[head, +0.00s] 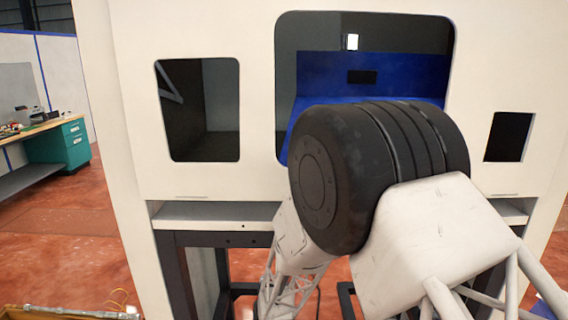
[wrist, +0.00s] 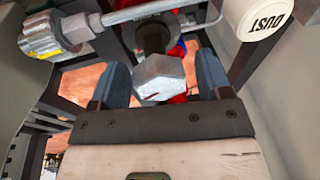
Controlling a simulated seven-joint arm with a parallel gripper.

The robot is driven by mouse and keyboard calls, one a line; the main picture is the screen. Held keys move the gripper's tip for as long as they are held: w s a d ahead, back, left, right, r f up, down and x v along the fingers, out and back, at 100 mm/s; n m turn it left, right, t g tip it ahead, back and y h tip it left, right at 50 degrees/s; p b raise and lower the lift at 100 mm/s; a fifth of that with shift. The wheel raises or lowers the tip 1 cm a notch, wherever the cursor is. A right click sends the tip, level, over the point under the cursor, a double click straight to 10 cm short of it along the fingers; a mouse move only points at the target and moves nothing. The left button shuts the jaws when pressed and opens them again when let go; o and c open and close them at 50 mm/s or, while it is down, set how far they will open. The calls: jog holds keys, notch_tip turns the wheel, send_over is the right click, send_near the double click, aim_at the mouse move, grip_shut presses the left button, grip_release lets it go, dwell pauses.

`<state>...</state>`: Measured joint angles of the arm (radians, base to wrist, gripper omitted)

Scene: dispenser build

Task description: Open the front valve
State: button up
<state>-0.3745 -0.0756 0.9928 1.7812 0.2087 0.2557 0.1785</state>
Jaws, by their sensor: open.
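In the wrist view my gripper (wrist: 162,62) is open, one blue-grey finger on each side of a silver hexagonal metal fitting (wrist: 165,77). I cannot tell whether either finger touches it. The fitting sits below a dark round part (wrist: 152,35) and a thin metal pipe. Red parts (wrist: 187,42) show behind the fitting, partly hidden by it. I cannot tell for sure which of these parts is the front valve. In the head view my arm hides the gripper and the fitting.
In the wrist view a ribbed metal cylinder (wrist: 52,36) with a yellow label is at upper left. In the head view a white cabinet (head: 190,30) stands ahead; a workbench (head: 40,130) is far left.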

jog(key=shift+r, duration=0.1)
jog(key=shift+r, duration=3)
jog(key=shift+w+a+r, duration=0.1)
jog(key=shift+w+r, duration=0.2)
jog(key=shift+r, duration=0.45)
jog(key=shift+f, duration=2.2)
jog(key=shift+s+f, duration=0.25)
jog(key=shift+f, duration=0.5)
